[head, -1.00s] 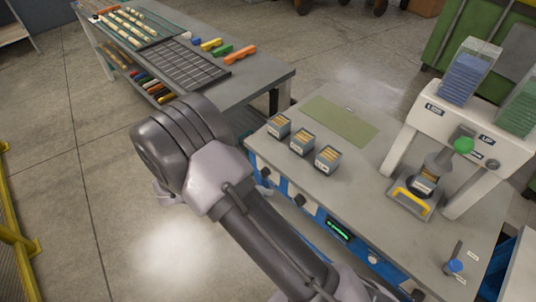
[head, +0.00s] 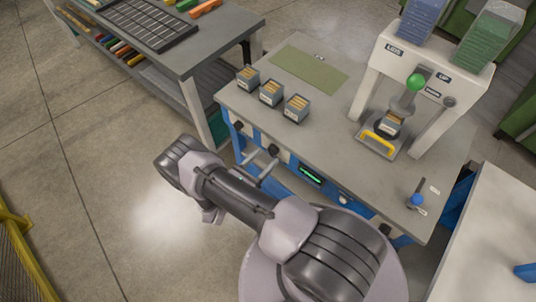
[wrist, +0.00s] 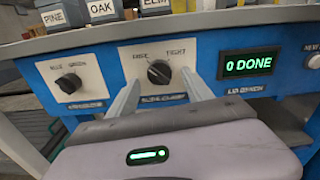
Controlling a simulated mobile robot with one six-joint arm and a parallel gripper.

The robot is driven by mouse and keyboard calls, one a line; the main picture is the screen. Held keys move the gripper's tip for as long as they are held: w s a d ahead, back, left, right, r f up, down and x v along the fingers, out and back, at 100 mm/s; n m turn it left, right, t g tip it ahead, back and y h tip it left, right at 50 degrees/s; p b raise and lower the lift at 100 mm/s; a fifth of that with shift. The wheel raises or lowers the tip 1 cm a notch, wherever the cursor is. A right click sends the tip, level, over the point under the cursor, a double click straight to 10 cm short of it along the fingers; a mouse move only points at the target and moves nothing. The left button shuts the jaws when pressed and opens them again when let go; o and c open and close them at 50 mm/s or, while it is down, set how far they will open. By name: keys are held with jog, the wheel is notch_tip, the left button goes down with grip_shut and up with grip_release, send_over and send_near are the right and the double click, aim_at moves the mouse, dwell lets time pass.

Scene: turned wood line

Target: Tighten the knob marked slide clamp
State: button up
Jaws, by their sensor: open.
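The slide clamp knob (wrist: 159,72) is a round black knob on a white plate on the blue front panel. The plate's upper right reads "TIGHT"; the upper left word and lower label are blurred. The knob's pointer setting is hard to read. My gripper (wrist: 161,76) is open, with one finger on each side of the knob in the wrist view. I cannot tell whether the fingers touch it. In the head view my gripper (head: 260,167) is at the bench's front panel, near the same knob (head: 273,149).
Another black knob (wrist: 69,83) is to the left on the panel. A green display (wrist: 248,65) reading "0 DONE" is to the right. Small boxes, including PINE (wrist: 60,15) and OAK (wrist: 103,9), stand above. A press with a green ball handle (head: 415,81) stands on the bench.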

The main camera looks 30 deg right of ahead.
aim_at(272, 151)
jog(key=shift+x, duration=1.25)
jog(key=shift+c, duration=0.5)
grip_shut()
